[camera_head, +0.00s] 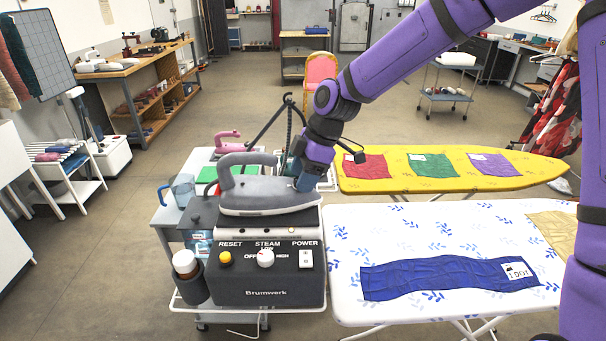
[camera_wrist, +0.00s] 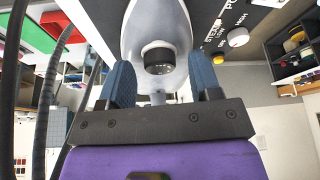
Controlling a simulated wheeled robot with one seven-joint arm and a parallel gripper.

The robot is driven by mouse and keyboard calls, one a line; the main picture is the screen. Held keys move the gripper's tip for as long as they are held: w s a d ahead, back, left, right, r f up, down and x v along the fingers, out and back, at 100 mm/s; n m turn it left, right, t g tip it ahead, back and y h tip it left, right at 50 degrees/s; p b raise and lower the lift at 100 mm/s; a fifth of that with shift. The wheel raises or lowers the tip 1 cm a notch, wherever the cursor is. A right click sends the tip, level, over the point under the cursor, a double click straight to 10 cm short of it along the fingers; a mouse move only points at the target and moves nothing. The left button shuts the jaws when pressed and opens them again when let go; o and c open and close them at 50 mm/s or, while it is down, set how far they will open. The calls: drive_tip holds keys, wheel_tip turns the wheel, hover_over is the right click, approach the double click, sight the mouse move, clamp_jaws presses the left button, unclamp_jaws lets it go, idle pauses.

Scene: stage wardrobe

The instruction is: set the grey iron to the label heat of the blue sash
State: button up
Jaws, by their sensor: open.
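The grey iron (camera_head: 262,190) rests on top of a black Brumwerk steam station (camera_head: 225,290). The blue sash (camera_head: 430,278) lies on the white ironing board. Its white label (camera_head: 519,270) shows an iron symbol and text that seems to read "1 DOT". My gripper (camera_head: 300,182) is at the iron's right end. In the wrist view my gripper (camera_wrist: 160,78) is open, its two blue fingers on either side of a black round knob (camera_wrist: 159,58) on the iron's grey body (camera_wrist: 158,22). The knob lies ahead of the fingers and seems untouched. Its setting cannot be read.
The station has a yellow reset button (camera_head: 225,258), a white steam knob (camera_head: 265,257) and a power switch (camera_head: 306,259). A pink iron (camera_head: 229,142) stands behind. A yellow board (camera_head: 400,180) holds red, green and purple cloths. A bottle (camera_head: 185,264) sits at the station's left.

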drive_tip(key=c, duration=0.9)
drive_tip(key=shift+c, duration=0.2)
drive_tip(key=shift+m, duration=0.4)
drive_tip(key=m+t, duration=0.1)
drive_tip(key=m, duration=0.1)
drive_tip(key=m+t, duration=0.1)
drive_tip(key=m, duration=0.2)
drive_tip(key=shift+s+m+t+h, duration=0.2)
drive_tip(key=shift+m+t+h, duration=0.1)
drive_tip(key=shift+s+a+m+t+h, duration=0.1)
drive_tip(key=shift+m+t+h, duration=0.25)
drive_tip(key=shift+m, duration=0.9)
drive_tip(key=shift+m+t+h, duration=0.15)
drive_tip(key=shift+m+t, duration=0.3)
drive_tip(key=shift+m, duration=1.1)
